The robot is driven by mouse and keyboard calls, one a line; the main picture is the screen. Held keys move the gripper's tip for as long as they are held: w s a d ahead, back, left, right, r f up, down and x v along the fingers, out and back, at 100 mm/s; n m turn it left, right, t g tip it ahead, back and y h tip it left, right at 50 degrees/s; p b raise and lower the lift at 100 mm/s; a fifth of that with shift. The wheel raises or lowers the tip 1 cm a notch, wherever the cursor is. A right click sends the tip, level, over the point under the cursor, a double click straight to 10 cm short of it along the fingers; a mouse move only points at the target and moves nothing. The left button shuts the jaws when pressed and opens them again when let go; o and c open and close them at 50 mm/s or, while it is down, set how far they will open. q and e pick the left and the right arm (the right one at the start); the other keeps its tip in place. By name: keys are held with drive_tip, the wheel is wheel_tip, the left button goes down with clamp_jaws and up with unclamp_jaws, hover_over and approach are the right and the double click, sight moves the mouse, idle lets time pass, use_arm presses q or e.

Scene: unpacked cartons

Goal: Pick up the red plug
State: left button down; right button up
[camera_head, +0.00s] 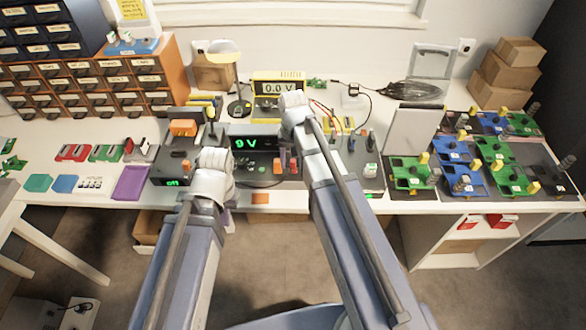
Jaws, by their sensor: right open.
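Small orange-red upright pieces (293,165) stand at the middle of the bench, just right of the dark unit with the green "0V" display (254,143). I cannot tell for sure whether one of them is the red plug. A small red piece (129,146) also stands on a grey block at the left. My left gripper (212,160) is in front of the dark units, left of the display; its fingers cannot be made out. My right gripper (293,103) is open, above the bench behind the orange-red pieces and in front of the yellow meter (278,87). Its wrist hides most of it.
Green and blue circuit boards (410,172) fill the bench's right side. A grey panel (408,130) stands upright beside them. A drawer cabinet (150,80) is at the back left. Coloured trays (131,182) lie at the front left. A coiled cable (412,91) lies at the back.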

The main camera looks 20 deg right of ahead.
drive_tip(key=shift+c, duration=0.2)
clamp_jaws()
idle(1.1)
